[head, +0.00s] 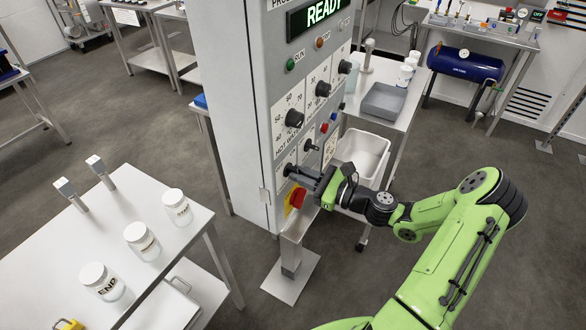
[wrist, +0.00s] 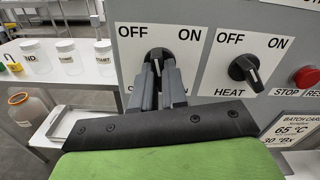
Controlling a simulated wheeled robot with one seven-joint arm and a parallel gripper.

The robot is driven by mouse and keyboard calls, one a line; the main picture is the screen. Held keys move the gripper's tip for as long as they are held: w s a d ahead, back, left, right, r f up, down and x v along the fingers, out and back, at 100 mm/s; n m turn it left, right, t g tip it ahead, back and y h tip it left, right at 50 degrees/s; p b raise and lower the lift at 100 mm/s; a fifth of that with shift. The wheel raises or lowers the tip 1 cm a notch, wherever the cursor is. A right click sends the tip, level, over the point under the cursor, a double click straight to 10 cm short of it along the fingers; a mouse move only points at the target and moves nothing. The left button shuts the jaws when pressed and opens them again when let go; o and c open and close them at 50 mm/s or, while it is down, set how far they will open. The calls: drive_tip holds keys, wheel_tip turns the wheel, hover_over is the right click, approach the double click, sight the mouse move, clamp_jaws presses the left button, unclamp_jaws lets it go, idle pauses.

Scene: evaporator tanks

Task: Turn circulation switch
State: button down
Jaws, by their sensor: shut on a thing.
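The control panel (head: 305,100) stands upright in the middle of the head view, with a lit READY display. In the wrist view the circulation switch (wrist: 157,58) is a black rotary knob with a white pointer line, under OFF and ON marks; its label below is mostly hidden by the fingers. My gripper (wrist: 162,72) is at this knob, its two grey fingers on either side of it, shut on it. In the head view my gripper (head: 292,172) reaches the panel's lower left, and the knob is hidden there.
A red STOP button (wrist: 306,76) is further right. A red and yellow switch (head: 296,199) sits just below my gripper. A table with white-lidded jars (head: 142,240) stands left.

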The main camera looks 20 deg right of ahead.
drive_tip(key=m+p, duration=0.2)
drive_tip(key=p, duration=0.1)
idle(0.4)
drive_tip(key=shift+m+p, duration=1)
drive_tip(key=shift+p, duration=0.25)
